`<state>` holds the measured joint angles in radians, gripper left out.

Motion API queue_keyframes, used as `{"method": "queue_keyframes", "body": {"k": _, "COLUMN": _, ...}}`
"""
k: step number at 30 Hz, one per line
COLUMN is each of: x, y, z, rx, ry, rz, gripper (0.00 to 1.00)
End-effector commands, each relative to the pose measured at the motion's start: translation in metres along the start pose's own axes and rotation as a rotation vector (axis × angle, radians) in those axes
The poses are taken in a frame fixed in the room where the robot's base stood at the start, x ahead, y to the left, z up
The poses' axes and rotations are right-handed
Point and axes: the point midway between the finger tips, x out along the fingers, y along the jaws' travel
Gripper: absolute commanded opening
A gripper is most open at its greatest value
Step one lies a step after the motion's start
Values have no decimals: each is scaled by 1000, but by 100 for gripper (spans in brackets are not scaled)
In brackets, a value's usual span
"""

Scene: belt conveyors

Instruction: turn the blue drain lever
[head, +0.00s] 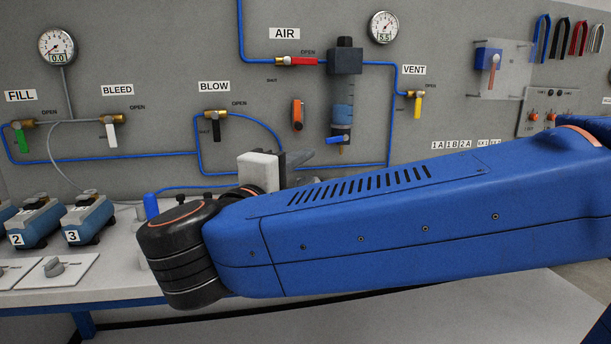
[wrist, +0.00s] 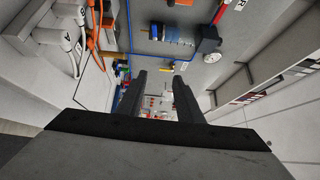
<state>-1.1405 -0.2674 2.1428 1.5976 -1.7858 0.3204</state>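The blue drain lever (head: 338,139) sits at the bottom of the clear filter bowl (head: 343,92) on the wall panel, below the AIR label. The bowl holds some blue liquid.
A red AIR valve handle (head: 306,61) is left of the filter top. An orange handle (head: 297,114) is on the panel left of the bowl. A yellow VENT handle (head: 418,107) is to the right. Blue tubing runs around the filter. Numbered blue units (head: 87,218) stand on the bench at left.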

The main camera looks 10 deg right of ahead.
Motion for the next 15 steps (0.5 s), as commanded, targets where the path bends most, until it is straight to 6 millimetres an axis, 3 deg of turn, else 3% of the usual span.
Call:
{"method": "queue_keyframes", "body": {"k": 11, "x": 2, "y": 0, "z": 0, "rx": 1, "ry": -3, "rz": -1, "gripper": 33}}
{"method": "queue_keyframes", "body": {"k": 15, "x": 16, "y": -2, "z": 2, "rx": 17, "ry": -26, "rz": -9, "gripper": 33}}
